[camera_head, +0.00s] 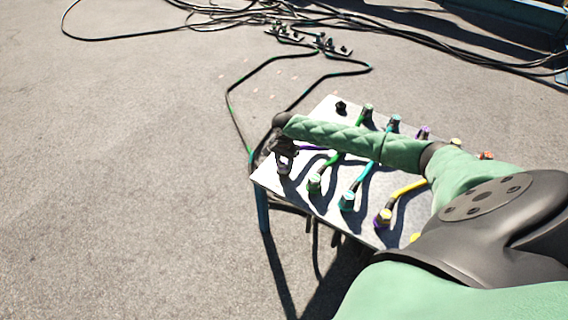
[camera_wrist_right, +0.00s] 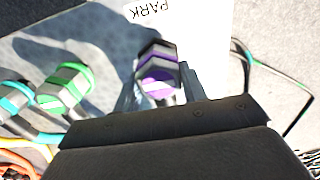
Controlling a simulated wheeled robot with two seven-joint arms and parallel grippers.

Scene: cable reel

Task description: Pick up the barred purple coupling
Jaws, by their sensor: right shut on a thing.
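The purple coupling (camera_wrist_right: 158,76) shows in the right wrist view as a dark and grey fitting with a purple band and a purple end face. My right gripper (camera_wrist_right: 157,92) is shut on it, with one finger on each side. In the head view my right gripper (camera_head: 286,150) is over the left end of the white board (camera_head: 329,207), and the coupling (camera_head: 284,167) shows just below it. I cannot tell whether the coupling touches the board. My left gripper is not in view.
A green-banded coupling (camera_wrist_right: 64,88) lies close to the left in the wrist view. Several coloured couplings and hoses, including a yellow hose (camera_head: 408,189), cover the board. A label (camera_wrist_right: 152,11) reads PARK. Black cables (camera_head: 235,35) lie on the ground behind. Pavement at left is clear.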

